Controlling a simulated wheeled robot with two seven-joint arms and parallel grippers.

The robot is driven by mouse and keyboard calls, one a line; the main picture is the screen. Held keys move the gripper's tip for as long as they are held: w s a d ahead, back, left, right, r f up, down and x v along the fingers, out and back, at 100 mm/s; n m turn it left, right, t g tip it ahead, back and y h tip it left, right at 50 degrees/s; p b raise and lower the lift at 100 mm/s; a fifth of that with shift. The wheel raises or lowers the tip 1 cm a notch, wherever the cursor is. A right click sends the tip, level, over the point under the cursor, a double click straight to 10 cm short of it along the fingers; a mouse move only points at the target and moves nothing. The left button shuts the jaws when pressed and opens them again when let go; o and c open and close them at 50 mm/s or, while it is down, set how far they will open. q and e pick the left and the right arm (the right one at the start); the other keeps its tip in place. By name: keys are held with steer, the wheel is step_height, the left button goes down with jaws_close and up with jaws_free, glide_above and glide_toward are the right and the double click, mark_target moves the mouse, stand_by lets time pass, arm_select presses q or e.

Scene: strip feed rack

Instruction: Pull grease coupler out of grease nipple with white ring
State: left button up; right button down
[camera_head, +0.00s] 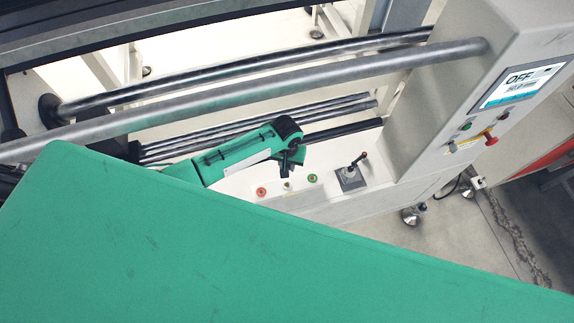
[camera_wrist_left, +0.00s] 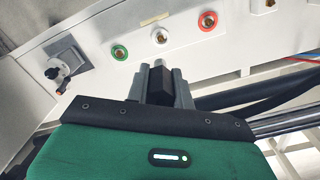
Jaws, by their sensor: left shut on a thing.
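The grease nipple with white ring (camera_wrist_left: 160,36) sits in the pale panel in the left wrist view, its brass centre uncovered. It also shows in the head view (camera_head: 288,186), just below my left gripper (camera_head: 289,168). In the left wrist view my left gripper (camera_wrist_left: 160,88) is shut on a dark block with a paler tip, which looks like the grease coupler (camera_wrist_left: 160,84). Its tip points toward the white ring and appears apart from it; the exact gap is hard to tell. My right gripper is not in view.
A green-ringed nipple (camera_wrist_left: 119,53) and a red-ringed nipple (camera_wrist_left: 208,21) flank the white one. A lever on a grey base (camera_head: 350,178) stands to the right in the head view. Long metal rollers (camera_head: 240,90) cross behind my left arm. A control screen (camera_head: 520,85) reads OFF.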

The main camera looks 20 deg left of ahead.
arm_select(q)
steer(key=shift+r, duration=0.25)
steer(key=shift+r, duration=1.35)
